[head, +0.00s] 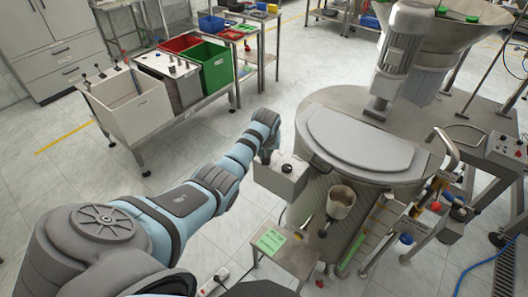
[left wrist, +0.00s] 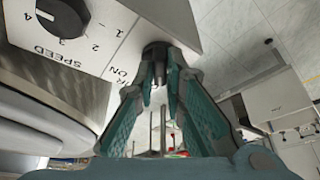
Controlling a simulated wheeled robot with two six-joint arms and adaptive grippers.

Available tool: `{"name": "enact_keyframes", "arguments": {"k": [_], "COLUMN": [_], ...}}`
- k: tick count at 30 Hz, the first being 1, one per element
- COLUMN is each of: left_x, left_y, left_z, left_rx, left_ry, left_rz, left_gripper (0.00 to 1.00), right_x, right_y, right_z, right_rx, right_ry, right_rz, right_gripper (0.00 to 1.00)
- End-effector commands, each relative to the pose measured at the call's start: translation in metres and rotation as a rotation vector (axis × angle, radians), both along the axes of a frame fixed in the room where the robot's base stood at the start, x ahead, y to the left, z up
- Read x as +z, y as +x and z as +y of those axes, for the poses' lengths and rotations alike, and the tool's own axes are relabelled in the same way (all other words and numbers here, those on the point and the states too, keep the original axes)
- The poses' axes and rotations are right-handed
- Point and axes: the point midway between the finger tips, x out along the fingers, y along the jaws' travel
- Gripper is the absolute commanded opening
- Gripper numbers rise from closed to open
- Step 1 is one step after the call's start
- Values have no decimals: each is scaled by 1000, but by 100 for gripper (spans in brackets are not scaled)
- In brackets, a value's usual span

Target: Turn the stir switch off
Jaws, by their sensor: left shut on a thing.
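The control box (head: 277,184) is a light grey box on the side of the big steel vessel. In the left wrist view its panel (left wrist: 100,40) carries a dark speed knob (left wrist: 62,17) with numbers and, beside my fingers, a partly covered label ending in "R" with "ON". A dark stir switch (left wrist: 156,46) stands at the panel's edge between my fingertips. My left gripper (left wrist: 157,62) is shut on it; in the head view the gripper (head: 264,155) meets the box's left end. The switch's position is hidden by the fingers. My right gripper is not in view.
The lidded vessel (head: 360,138) with a motor (head: 404,50) stands right of the box. A beige cup (head: 340,202) and a small steel table (head: 287,252) are below it. A cart with white (head: 128,105), red and green bins stands back left. The floor between is clear.

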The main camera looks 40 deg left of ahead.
Motion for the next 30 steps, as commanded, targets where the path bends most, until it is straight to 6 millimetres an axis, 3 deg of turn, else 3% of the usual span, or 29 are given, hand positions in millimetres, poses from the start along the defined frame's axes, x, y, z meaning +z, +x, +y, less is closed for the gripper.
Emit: {"name": "enact_keyframes", "arguments": {"k": [9, 25, 26, 27, 30], "left_x": [-1, -1, -1, -1, -1], "left_y": [0, 0, 0, 0, 0], "left_z": [-1, 0, 0, 0, 0], "left_rx": [128, 154, 154, 154, 154], "left_ry": [-3, -1, -1, -2, -1], "left_rz": [3, 3, 3, 2, 2], "left_gripper": [0, 0, 14, 20, 31], "right_x": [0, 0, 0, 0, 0], "right_y": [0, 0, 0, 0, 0], "right_z": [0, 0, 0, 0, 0], "right_rx": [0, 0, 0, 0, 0], "right_ry": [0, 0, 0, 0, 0], "right_rz": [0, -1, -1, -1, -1], "right_gripper": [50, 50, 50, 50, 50]}}
